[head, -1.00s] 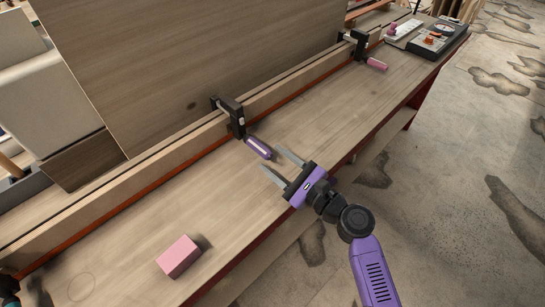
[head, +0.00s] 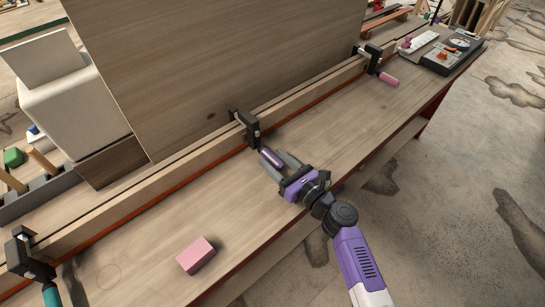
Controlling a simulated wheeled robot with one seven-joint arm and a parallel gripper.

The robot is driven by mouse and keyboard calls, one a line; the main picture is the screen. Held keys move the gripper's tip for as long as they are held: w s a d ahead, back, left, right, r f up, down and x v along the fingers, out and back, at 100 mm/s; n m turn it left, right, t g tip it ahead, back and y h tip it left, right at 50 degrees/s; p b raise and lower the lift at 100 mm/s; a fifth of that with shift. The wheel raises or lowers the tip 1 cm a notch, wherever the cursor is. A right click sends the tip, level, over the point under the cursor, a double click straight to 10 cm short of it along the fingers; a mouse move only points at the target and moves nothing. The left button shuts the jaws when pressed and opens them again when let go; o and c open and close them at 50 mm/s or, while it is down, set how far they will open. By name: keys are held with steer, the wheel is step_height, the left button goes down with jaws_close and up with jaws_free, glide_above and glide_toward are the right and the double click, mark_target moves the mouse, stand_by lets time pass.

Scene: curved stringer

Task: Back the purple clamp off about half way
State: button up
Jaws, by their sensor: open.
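The purple clamp (head: 247,128) has a black bar and jaw on the wooden strip at the middle of the bench. Its purple handle (head: 272,158) points toward the bench's front edge. My gripper (head: 279,163) is open, with its two grey fingers on either side of the purple handle. Whether the fingers touch the handle cannot be told. The gripper's purple body lies just in front of the handle's end.
A pink-handled clamp (head: 377,66) stands farther along the strip and a teal-handled clamp (head: 30,262) at the near left. A pink block (head: 196,255) lies on the bench (head: 140,258). A large wooden panel (head: 210,70) rises behind the strip. Small devices (head: 450,52) sit at the far end.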

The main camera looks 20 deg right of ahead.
steer(key=shift+w+a, duration=0.2)
steer(key=shift+w, duration=0.3)
jaws_close()
steer(key=shift+f, duration=0.1)
steer(key=shift+n+b, duration=0.9)
steer(key=shift+n, duration=0.1)
steer(key=shift+n+b, duration=1.25)
steer(key=shift+n, duration=0.55)
